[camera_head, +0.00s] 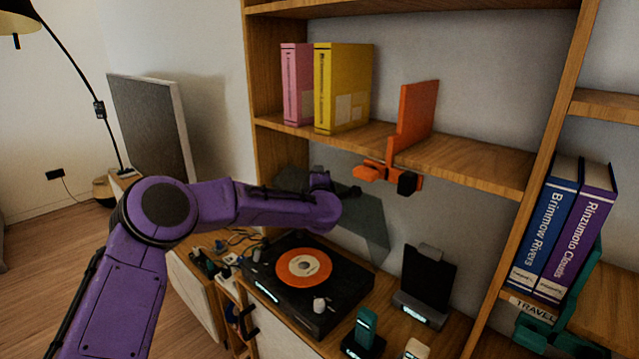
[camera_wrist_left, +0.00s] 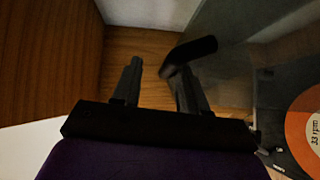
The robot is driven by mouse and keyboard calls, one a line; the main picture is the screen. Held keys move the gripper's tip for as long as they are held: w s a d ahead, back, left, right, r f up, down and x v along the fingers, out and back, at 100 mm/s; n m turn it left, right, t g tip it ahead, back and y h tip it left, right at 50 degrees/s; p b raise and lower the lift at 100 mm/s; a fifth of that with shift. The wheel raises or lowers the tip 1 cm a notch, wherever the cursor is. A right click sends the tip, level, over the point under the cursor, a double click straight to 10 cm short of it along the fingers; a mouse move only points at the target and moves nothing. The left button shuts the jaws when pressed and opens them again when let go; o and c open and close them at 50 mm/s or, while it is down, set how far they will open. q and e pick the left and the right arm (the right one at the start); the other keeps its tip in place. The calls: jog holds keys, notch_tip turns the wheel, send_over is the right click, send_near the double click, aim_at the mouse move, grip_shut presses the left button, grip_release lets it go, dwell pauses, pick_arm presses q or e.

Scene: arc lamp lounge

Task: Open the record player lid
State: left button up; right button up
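The record player (camera_head: 308,285) stands on the cabinet top with an orange record (camera_head: 304,267) on its platter. Its dark see-through lid (camera_head: 366,222) is raised and tilted up at the back, partly hidden by my left arm. The lid also shows at the right of the left wrist view (camera_wrist_left: 228,75), with the record (camera_wrist_left: 312,130) below it. My left gripper (camera_wrist_left: 154,72) has its fingers apart and nothing clearly between them. A dark bar (camera_wrist_left: 190,54), perhaps the lid's handle, lies at the right fingertip; contact is unclear. My right gripper is out of view.
A shelf (camera_head: 460,155) with pink and yellow binders (camera_head: 342,88) and an orange bookend (camera_head: 412,118) overhangs the player. A black device on a stand (camera_head: 426,280) and a teal handset (camera_head: 365,328) stand to the right. A speaker (camera_head: 150,120) is at the left.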

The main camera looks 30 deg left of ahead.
pick_arm(q)
jog(key=shift+s, duration=0.15)
jog(key=shift+s+d+f+b, duration=0.2)
jog(key=shift+d+f+b, duration=0.05)
jog(key=shift+d+b, duration=0.1)
jog(key=b+v, duration=0.3)
jog(key=v, duration=0.7)
jog(key=shift+r+b, duration=0.25)
jog(key=shift+b, duration=0.05)
jog(key=shift+a, duration=0.25)
